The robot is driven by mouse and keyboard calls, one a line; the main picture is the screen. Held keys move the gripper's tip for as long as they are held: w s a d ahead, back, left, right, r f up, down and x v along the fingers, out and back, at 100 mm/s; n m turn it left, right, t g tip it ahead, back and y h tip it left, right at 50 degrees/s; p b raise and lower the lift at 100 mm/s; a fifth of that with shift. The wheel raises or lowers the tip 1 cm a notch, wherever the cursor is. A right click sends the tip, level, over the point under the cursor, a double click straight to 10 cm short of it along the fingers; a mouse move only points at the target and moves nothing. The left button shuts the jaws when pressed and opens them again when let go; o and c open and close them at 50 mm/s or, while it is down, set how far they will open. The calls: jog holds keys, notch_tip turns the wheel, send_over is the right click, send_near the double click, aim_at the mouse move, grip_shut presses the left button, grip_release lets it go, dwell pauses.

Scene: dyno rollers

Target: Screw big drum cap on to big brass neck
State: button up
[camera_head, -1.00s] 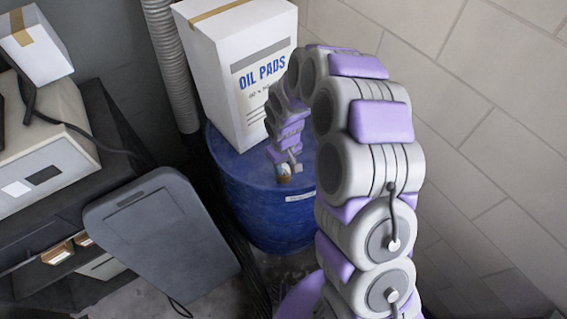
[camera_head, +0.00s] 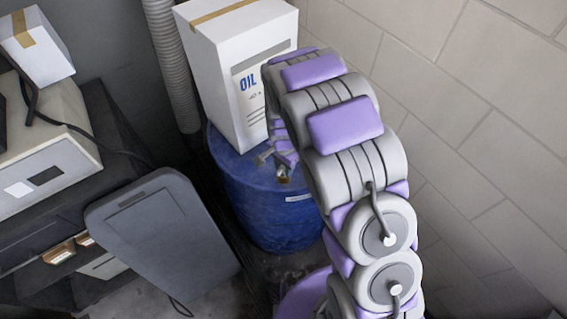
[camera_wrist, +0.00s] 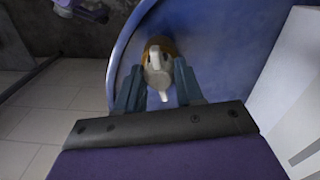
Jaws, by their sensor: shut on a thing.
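The blue drum (camera_head: 262,205) stands upright against the wall corner; its blue top also fills the middle of the wrist view (camera_wrist: 222,40). The big brass neck (camera_wrist: 160,44) shows as an orange-brown ring on the drum top. The cap (camera_wrist: 156,76) is pale, with a wing-like handle, and sits over the neck in this view. My gripper (camera_wrist: 158,70) is shut on the cap, one finger on each side. I cannot tell how far the cap is seated. In the head view my gripper (camera_head: 273,158) is small and partly hidden by my arm.
A white oil pads box (camera_head: 225,75) stands on the drum, close to my gripper. A corrugated hose (camera_head: 172,65) hangs behind the drum. A grey panel (camera_head: 163,238) and a dark shelf (camera_head: 50,215) stand left. A tiled wall (camera_head: 475,130) is at right.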

jog(key=m+p, duration=0.1)
jog(key=m, duration=0.1)
jog(key=m+p, duration=0.1)
jog(key=m, duration=0.1)
jog(key=m+p, duration=0.1)
jog(key=m, duration=0.1)
jog(key=shift+r, duration=0.25)
jog(key=m+p, duration=0.2)
jog(key=m, duration=0.2)
jog(key=shift+f, duration=0.15)
jog(key=o, duration=1.2)
jog(key=shift+c, duration=0.2)
notch_tip(320, 180, up, 17)
jog(key=shift+p, duration=0.3)
jog(key=shift+w, duration=0.1)
